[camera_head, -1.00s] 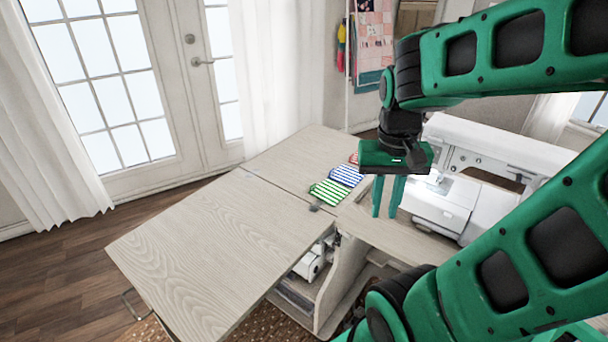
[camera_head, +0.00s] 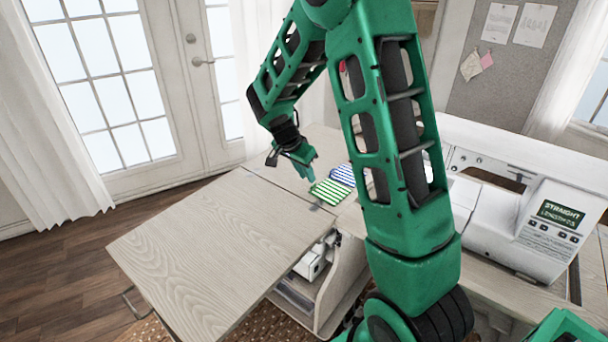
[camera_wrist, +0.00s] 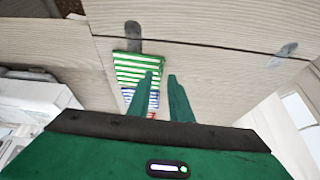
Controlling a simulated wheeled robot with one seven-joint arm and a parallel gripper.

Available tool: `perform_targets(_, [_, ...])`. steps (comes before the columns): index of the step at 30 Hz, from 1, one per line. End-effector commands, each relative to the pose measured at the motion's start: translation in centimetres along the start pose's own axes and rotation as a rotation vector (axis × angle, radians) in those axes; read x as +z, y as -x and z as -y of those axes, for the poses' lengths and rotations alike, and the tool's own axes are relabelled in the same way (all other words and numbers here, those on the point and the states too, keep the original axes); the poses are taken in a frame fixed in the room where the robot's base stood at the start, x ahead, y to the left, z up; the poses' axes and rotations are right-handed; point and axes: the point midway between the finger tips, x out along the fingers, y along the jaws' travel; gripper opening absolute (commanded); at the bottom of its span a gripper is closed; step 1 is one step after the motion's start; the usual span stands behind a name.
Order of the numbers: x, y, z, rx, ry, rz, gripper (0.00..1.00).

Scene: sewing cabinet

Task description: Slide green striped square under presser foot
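The green striped square (camera_head: 329,192) lies flat on the cabinet top by the leaf seam, and also shows in the wrist view (camera_wrist: 138,68). My gripper (camera_head: 311,176) is just above and behind it in the head view. In the wrist view the two green fingers (camera_wrist: 160,86) are apart with a gap between them, and the left finger overlaps the square. I cannot tell whether it touches. The white sewing machine (camera_head: 510,185) stands at the right in the head view. Its presser foot is hidden behind my arm.
A blue striped square (camera_head: 343,174) lies beside the green one, with a bit of red beyond it in the wrist view (camera_wrist: 151,115). Metal hinges (camera_wrist: 134,37) sit along the seam. The large wooden leaf (camera_head: 200,250) is bare.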

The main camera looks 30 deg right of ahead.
Motion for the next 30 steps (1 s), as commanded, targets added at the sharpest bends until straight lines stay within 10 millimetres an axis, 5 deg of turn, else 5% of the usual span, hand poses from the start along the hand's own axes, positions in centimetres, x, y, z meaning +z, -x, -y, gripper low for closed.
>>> perform_targets(30, [0.0,-5.4,0.1,0.000,-0.006,-0.001,0.19])
